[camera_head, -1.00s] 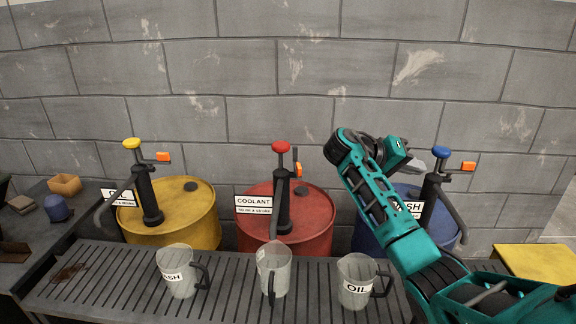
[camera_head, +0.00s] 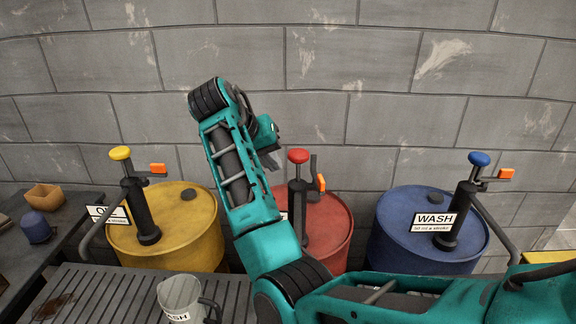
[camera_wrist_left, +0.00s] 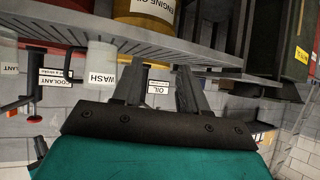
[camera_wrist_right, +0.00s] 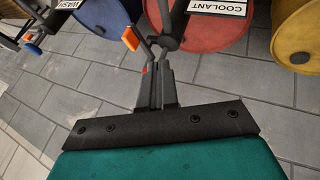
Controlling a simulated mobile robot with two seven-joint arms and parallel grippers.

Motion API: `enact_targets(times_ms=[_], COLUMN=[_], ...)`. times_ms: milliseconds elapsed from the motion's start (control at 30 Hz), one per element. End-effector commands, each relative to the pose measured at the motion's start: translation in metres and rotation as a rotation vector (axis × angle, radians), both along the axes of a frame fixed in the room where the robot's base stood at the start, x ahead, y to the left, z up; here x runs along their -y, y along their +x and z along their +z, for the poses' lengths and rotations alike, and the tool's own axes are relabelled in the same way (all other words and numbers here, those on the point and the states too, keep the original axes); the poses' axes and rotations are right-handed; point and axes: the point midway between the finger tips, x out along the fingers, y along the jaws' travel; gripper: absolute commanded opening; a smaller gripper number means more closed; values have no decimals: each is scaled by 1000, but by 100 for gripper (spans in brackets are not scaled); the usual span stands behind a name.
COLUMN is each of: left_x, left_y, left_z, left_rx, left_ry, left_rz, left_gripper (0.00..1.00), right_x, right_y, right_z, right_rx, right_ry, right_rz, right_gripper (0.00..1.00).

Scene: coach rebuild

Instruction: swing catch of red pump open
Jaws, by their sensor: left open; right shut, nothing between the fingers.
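The red pump (camera_head: 299,205) stands on the red drum (camera_head: 328,228) with a red knob on top. Its catch (camera_head: 320,183) has an orange tab and a dark lever, on the knob's right and close to the post. In the right wrist view the orange tab (camera_wrist_right: 131,37) is just beyond my fingertips. My right gripper (camera_head: 270,158) is shut and empty, left of the red knob in the head view. I cannot tell whether it touches the catch. My left gripper (camera_wrist_left: 160,88) is open and empty, seen only in its wrist view.
A yellow drum (camera_head: 190,232) and a blue drum (camera_head: 400,225) flank the red one; their pumps' orange tabs point right. A slatted bench (camera_head: 110,290) with a WASH jug (camera_head: 180,298) is in front. My right arm hides part of the bench and the COOLANT label.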

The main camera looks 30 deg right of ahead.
Motion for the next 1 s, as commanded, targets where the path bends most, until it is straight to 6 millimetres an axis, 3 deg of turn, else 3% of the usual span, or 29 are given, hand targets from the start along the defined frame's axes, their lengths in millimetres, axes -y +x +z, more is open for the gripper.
enact_targets(times_ms=[500, 700, 1000], left_x=[-1, -1, 0], left_y=[-10, -8, -2], left_z=[-11, -4, 0], left_rx=[-27, -22, -9], left_ry=[2, 2, 2], left_rz=[1, 0, 0], left_gripper=[43, 43, 43], right_x=[58, 84, 93], right_y=[16, 5, 1], right_z=[-80, -76, -77], right_rx=[-4, -1, -1], right_ry=[-2, -2, -1], right_rz=[-3, -2, -1], right_gripper=[0, 0, 0])
